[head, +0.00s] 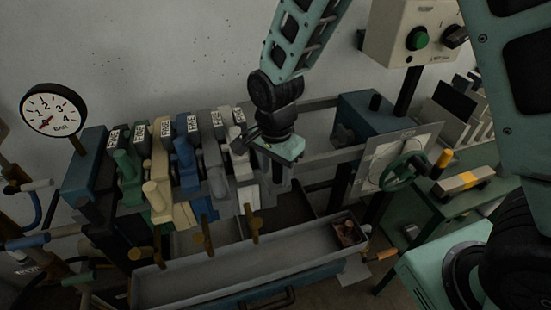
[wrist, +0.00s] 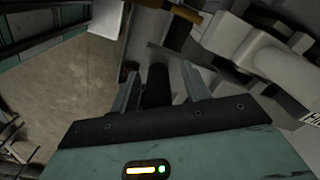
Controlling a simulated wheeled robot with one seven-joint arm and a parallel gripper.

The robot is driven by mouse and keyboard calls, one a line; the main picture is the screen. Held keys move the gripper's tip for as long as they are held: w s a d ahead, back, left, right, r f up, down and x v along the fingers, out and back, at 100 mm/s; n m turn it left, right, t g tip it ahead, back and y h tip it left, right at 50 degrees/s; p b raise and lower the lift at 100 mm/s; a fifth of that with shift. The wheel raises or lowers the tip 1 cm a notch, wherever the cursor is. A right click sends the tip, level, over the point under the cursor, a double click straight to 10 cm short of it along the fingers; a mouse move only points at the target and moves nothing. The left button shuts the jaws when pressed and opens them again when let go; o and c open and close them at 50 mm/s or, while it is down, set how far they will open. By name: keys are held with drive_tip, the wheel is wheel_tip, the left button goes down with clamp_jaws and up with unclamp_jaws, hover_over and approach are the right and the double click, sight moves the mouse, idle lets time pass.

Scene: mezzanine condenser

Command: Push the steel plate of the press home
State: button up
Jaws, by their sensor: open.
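The press (head: 330,158) holds a row of coloured plates hung between rails. The plates run from a green plate (head: 125,165) through a cream plate (head: 160,185) and a blue plate (head: 187,160) to a grey plate (head: 213,150), which looks like the steel one, and a whitish plate (head: 243,165) at the right end. My gripper (head: 280,175) hangs pointing down just right of the whitish plate. In the wrist view my gripper (wrist: 160,72) is open, with a dark rod-like shape between its fingers. A pale plate with a round grip (wrist: 255,55) lies to its right; contact cannot be told.
A grey trough (head: 235,270) runs below the plates. Brown-tipped handles (head: 253,222) stick out at the front. A round gauge (head: 50,108) stands at left. A green handwheel (head: 404,170) and a control box (head: 410,32) are at right. Rails right of the plates look bare.

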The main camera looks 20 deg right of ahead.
wheel_tip(320, 180, up, 17)
drive_tip(key=b, duration=0.4)
drive_tip(key=shift+r, duration=0.2)
